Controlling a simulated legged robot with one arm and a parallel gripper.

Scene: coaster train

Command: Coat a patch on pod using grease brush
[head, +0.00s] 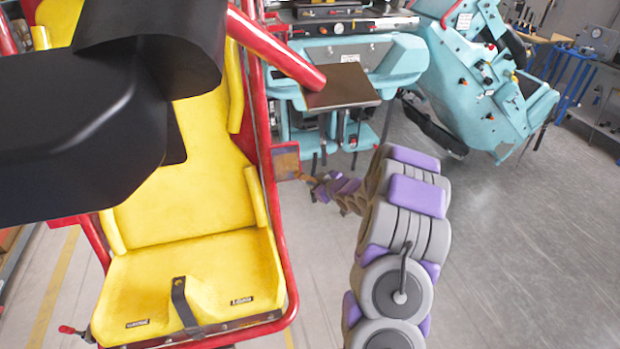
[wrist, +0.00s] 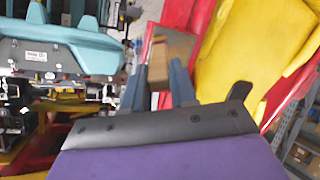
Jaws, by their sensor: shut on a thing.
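The pod is a yellow seat (head: 190,200) in a red frame at the left of the head view. Its yellow shell (wrist: 252,60) and red edge also show at the right of the wrist view. A small brown patch (head: 286,160) sits on the red frame at the seat's right side; it also shows in the wrist view (wrist: 181,42). My gripper (head: 304,178) is beside this patch. In the wrist view my gripper (wrist: 159,82) is shut on the tan grease brush (wrist: 158,65), which points at the patch. The bristles are hidden, and I cannot tell whether they touch it.
A brown flat plate (head: 342,88) stands near the end of a red bar, above my gripper. Teal machinery (head: 485,75) fills the back. A black padded part (head: 75,130) overhangs the seat at upper left. Grey floor (head: 530,230) at the right is clear.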

